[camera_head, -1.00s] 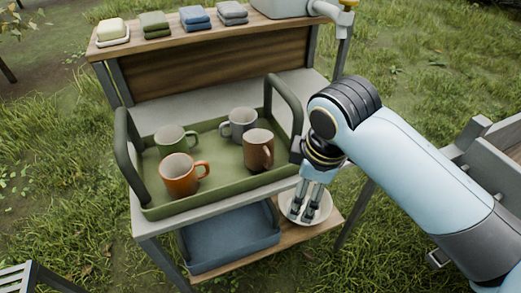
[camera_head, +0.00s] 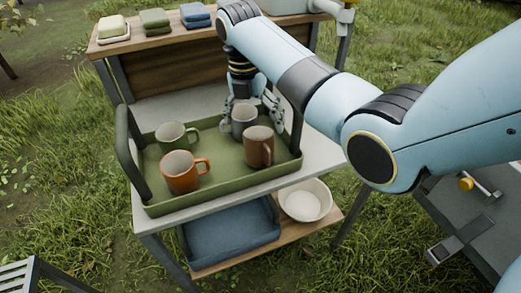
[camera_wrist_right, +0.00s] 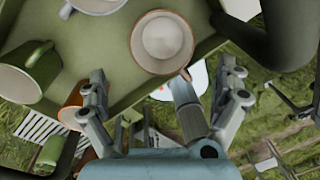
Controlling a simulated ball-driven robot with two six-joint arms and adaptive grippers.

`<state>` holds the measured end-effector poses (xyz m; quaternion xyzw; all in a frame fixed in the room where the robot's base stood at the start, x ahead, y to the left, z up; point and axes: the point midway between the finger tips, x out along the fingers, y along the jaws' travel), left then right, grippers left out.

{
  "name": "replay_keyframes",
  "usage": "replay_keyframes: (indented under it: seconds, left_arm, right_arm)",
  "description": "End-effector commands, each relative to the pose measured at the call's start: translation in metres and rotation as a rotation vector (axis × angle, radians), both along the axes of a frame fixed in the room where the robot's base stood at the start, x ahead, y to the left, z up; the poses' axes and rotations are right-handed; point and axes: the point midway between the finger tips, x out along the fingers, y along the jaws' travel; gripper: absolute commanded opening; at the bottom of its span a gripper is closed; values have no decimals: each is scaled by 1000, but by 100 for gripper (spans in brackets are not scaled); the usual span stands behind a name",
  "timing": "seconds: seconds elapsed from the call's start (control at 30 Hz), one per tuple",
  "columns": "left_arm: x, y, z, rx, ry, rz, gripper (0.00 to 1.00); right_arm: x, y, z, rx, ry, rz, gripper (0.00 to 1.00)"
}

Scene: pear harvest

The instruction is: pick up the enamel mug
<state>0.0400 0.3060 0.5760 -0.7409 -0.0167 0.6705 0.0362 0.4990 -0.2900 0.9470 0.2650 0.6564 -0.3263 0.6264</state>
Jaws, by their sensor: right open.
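Several mugs stand upright on a green tray (camera_head: 225,184). The grey mug (camera_head: 243,121) at the back right looks most like the enamel one, though I cannot be sure. A brown mug (camera_head: 258,150) is in front of it. A green mug (camera_head: 172,138) and an orange mug (camera_head: 181,174) stand to the left. My right gripper (camera_head: 251,119) is open, with its fingers at the left and right of the grey mug; contact cannot be told. In the right wrist view a cream-lined mug with a brown rim (camera_wrist_right: 162,42) lies just beyond the open fingers.
The tray's raised handles (camera_head: 128,158) stand at both ends, the right one close beside my gripper. A white bowl (camera_head: 305,201) and a blue tray (camera_head: 229,240) are on the lower shelf.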

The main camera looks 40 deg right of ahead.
Motion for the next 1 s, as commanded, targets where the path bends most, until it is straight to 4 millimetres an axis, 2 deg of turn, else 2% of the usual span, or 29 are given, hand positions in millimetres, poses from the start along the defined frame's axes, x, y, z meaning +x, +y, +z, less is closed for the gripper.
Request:
replay_keyframes:
  seconds: [0.1, 0.33, 0.6, 0.87, 1.0]
  left_arm:
    - [-1, 0, -1, 0, 2, 0, 40]
    - [-2, 0, -1, 0, 3, 0, 40]
    - [-2, 0, -1, 0, 3, 0, 40]
    - [-2, 0, -1, 0, 4, 0, 40]
    - [-2, 0, -1, 0, 4, 0, 40]
  right_arm:
    - [-2, -1, -20, 0, 1, -1, 100]
    - [-5, -3, -40, 0, 1, -3, 100]
    - [-10, -5, -79, -1, 1, -3, 100]
    - [-9, -5, -83, -1, -3, -4, 100]
    - [-9, -5, -83, -1, -2, -4, 84]
